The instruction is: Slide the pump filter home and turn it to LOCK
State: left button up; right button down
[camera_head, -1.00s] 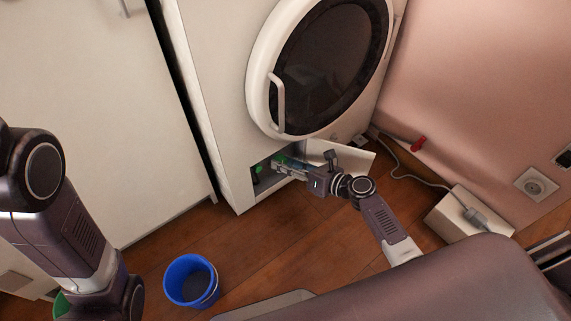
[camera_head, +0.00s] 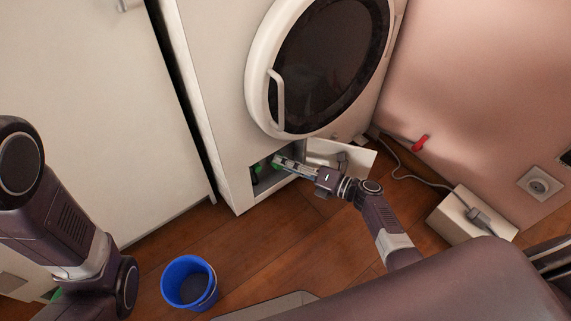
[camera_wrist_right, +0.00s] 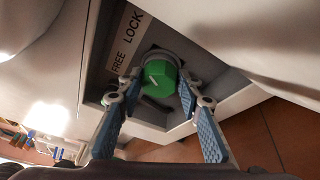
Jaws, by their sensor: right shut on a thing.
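The pump filter's green knob (camera_wrist_right: 160,77) sits in the round hole of the recess low on the white machine. It has a short white mark on its face; I cannot tell exactly which label it points to. The label strip beside it reads FREE (camera_wrist_right: 119,62) and LOCK (camera_wrist_right: 133,29). My right gripper (camera_wrist_right: 157,86) is shut on the knob, one blue-padded finger on each side. In the head view my right gripper (camera_head: 279,162) reaches into the recess and mostly hides the knob.
The open white flap (camera_head: 345,157) stands right beside my right gripper. A second green part (camera_head: 258,169) is in the recess at left. A blue bucket (camera_head: 189,283) stands on the wooden floor. A cable runs to a pale box (camera_head: 465,222) at right.

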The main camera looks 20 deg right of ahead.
jog(key=c, duration=1.4)
grip_release()
jog(key=shift+w+r, duration=0.1)
jog(key=shift+w, duration=0.1)
jog(key=shift+c, duration=0.2)
jog(key=shift+o, duration=0.7)
jog(key=shift+s, duration=0.1)
jog(key=v, duration=1.2)
